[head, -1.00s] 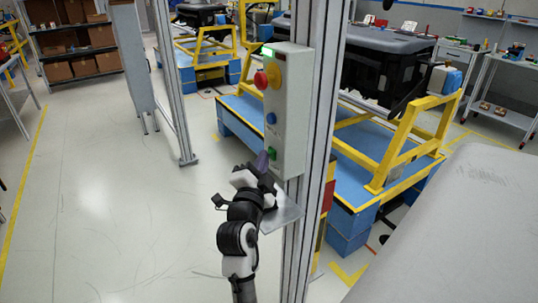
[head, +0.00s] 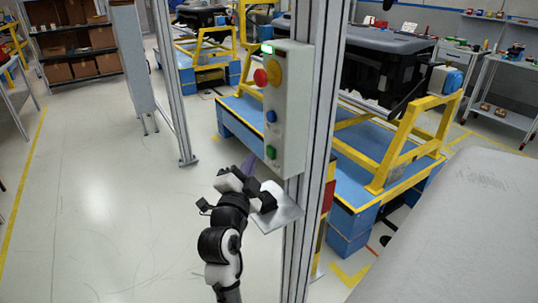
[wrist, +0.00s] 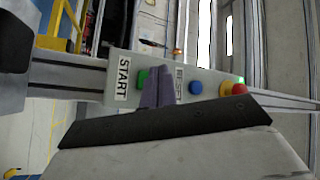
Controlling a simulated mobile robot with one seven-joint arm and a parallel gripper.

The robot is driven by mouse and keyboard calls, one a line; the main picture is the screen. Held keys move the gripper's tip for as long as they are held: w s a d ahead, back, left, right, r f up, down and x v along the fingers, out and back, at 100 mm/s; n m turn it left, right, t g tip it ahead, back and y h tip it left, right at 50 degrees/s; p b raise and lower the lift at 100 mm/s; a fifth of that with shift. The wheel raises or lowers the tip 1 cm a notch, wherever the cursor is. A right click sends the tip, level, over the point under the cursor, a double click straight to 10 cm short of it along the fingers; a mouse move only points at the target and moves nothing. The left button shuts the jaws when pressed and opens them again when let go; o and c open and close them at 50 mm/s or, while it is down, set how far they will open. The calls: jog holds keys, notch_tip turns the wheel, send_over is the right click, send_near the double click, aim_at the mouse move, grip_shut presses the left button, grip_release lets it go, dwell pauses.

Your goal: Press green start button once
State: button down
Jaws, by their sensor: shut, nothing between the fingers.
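The control box (head: 290,105) is a pale grey upright box on a metal post. Its green start button (head: 271,152) sits at the lower end of the box face. In the wrist view the green button (wrist: 143,80) shows beside the START label (wrist: 122,78), partly hidden by my fingers. My gripper (head: 248,163) is shut and empty, with its purple-grey fingertips pointing at the box. In the head view the tips are left of and slightly below the green button, with a small gap seen. The wrist view also shows the closed fingers (wrist: 155,90).
Above the green button are a blue button (head: 271,116), a red button (head: 261,78) on a yellow base and a lit green lamp (head: 267,49). A metal plate (head: 279,209) juts out below the box, close to my wrist. Open floor lies to the left.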

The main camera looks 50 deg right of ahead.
jog(key=a, duration=0.3)
jog(key=shift+w+b, duration=0.35)
dwell(0.6)
